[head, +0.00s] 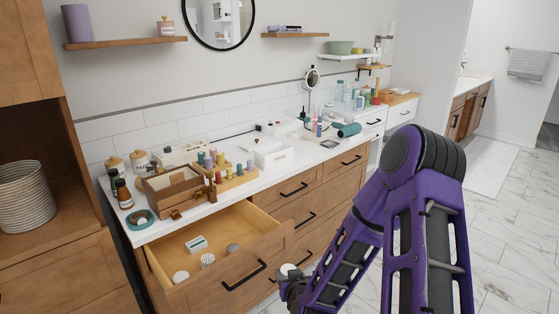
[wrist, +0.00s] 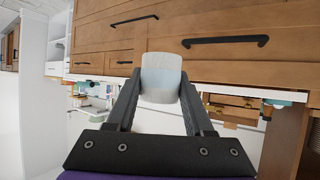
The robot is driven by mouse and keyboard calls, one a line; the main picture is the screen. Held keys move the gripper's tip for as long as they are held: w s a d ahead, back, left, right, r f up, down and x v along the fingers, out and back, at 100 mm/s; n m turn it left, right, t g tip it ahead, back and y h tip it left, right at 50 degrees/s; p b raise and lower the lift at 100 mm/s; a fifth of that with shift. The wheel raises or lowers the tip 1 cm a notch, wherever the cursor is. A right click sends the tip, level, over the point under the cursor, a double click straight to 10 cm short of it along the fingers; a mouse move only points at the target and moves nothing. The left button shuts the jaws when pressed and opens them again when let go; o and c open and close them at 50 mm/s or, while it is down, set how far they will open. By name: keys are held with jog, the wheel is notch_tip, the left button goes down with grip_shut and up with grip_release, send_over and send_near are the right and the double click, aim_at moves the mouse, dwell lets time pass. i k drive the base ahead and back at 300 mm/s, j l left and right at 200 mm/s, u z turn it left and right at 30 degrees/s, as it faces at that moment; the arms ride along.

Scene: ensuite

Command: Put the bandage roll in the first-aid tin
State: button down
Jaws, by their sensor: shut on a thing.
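My gripper (wrist: 161,95) is shut on a whitish cylindrical roll, the bandage roll (wrist: 161,72), held between its fingertips. In the head view my gripper (head: 290,284) is low in front of the drawer fronts, right of the open drawer, with the pale top of the roll (head: 287,268) showing. A white box (head: 273,157) on the counter may be the first-aid tin; I cannot read any marking on it. It stands well above and behind my gripper, apart from it.
The open drawer (head: 263,246) holds a small white-and-teal box (head: 196,244) and round items. A wooden box (head: 171,191), bottles and a rack of coloured spools (head: 236,179) crowd the counter's left. A teal roll (head: 349,130) lies further right. Bare counter (head: 290,176) lies before the white box.

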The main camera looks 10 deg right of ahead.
aim_at(266, 165)
jog(key=i+l, duration=0.35)
jog(key=l, duration=0.15)
jog(key=i+l, duration=0.35)
jog(key=l, duration=0.2)
jog(key=i+l, duration=0.35)
jog(key=l, duration=0.15)
jog(key=i+l, duration=0.35)
jog(key=l, duration=0.15)
jog(key=i+l, duration=0.35)
jog(key=l, duration=0.15)
jog(key=i+l+u, duration=0.2)
jog(key=l+u, duration=0.3)
jog(key=u, duration=1)
jog(key=i+l, duration=0.05)
